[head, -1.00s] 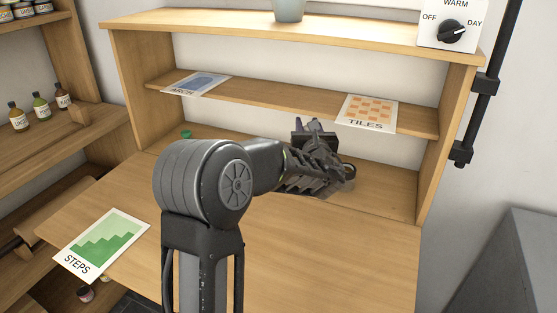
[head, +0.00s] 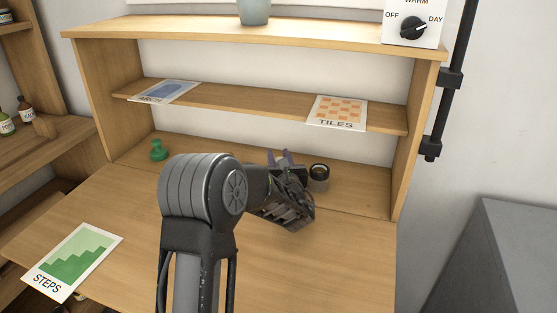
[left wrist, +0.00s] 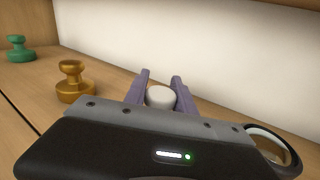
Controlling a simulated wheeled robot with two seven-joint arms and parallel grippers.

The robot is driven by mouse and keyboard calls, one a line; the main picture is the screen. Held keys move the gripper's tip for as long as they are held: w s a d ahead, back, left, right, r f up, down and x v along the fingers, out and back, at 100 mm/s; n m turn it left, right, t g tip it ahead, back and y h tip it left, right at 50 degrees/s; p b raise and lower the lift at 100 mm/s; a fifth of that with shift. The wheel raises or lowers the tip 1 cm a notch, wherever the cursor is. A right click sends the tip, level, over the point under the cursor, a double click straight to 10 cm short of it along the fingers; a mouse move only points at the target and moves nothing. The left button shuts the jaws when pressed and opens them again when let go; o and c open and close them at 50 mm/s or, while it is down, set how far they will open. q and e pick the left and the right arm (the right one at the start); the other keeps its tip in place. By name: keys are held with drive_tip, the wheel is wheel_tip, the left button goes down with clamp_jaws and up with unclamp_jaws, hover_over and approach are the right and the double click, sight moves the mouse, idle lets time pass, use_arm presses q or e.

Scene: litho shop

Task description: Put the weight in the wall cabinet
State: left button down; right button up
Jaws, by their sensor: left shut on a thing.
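The wall cabinet (head: 420,110) is open, with one middle shelf and a wide flap-like wooden board (head: 330,270) in front. My left gripper (head: 278,158) reaches into its lower compartment. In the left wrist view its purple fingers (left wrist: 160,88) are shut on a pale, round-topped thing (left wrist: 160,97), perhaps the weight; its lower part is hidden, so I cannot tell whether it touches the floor. A brass knobbed piece (left wrist: 75,85) stands to its left. A green knobbed piece (head: 158,150) stands farther left and also shows in the left wrist view (left wrist: 18,50). My right gripper is not in view.
A dark round piece with a glassy top (head: 319,175) stands close right of my gripper. Cards marked ARCH (head: 165,92) and TILES (head: 337,112) lie on the shelf, STEPS (head: 72,258) on the front board. A dial box (head: 413,25) and pot (head: 254,11) stand on top.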

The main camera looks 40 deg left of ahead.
use_arm(q)
drive_tip(key=shift+f, duration=0.3)
drive_tip(key=shift+f, duration=0.15)
drive_tip(key=c, duration=1)
unclamp_jaws()
drive_tip(key=shift+c, duration=0.2)
drive_tip(key=v, duration=1.2)
